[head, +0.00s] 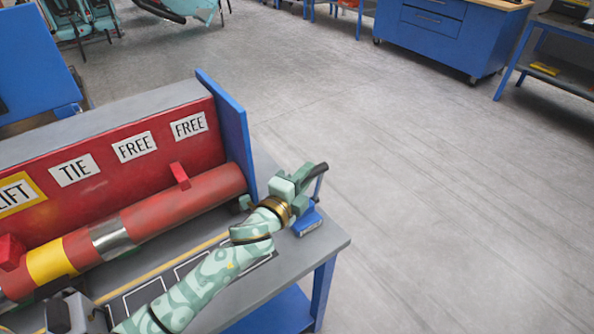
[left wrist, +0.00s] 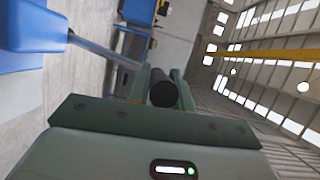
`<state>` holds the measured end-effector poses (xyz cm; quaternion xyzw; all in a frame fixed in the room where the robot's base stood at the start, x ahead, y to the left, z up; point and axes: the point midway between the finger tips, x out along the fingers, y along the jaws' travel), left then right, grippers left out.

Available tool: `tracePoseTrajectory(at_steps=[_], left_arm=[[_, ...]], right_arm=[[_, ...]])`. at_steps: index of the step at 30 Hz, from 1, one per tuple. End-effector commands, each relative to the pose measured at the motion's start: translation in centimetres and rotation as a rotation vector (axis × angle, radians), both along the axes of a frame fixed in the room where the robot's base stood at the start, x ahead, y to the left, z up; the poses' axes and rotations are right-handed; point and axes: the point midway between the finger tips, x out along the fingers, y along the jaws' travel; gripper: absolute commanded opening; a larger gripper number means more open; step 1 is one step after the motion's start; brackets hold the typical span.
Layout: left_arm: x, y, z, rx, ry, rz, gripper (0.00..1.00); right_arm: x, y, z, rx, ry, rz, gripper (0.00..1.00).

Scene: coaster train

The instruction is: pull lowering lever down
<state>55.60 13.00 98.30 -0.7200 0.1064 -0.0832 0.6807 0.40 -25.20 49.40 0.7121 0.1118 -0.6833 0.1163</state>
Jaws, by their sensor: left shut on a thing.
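The lowering lever has a blue base (head: 307,222) at the right end of the grey bench, with a thin rod rising to a dark handle (head: 320,168). My left gripper (head: 308,180) is at the top of this lever, shut on the handle. In the left wrist view the round dark end of the handle (left wrist: 164,92) sits between the two green fingers, and the blue-grey rod (left wrist: 100,48) runs off to the upper left. The lever stands up from its base. My right gripper is out of view.
The grey bench (head: 325,242) carries a red panel with TIE and FREE labels, a red tube (head: 185,200) with yellow and silver bands, and a blue end plate (head: 228,130). Open concrete floor lies right of the bench. Blue cabinets (head: 430,35) stand far back.

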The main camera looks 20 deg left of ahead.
Motion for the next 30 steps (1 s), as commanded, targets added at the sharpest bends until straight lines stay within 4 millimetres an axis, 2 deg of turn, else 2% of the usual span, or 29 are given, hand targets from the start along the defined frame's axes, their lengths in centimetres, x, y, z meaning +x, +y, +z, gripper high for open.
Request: tracePoseTrajectory(at_steps=[1, 3, 12, 30], left_arm=[[-0.4, -0.5, -0.7, 0.024, -0.016, 0.000, 0.00], [-0.8, -1.0, -0.8, 0.062, -0.046, 0.000, 0.00], [-2.0, -2.5, -1.1, 0.115, -0.087, -0.001, 0.00], [-2.3, -2.9, -1.4, 0.113, -0.084, -0.001, 0.00]], right_arm=[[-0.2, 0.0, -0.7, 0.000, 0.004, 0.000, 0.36], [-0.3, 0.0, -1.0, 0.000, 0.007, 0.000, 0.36], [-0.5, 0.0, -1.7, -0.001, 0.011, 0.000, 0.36], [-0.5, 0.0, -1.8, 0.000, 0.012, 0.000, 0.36]])
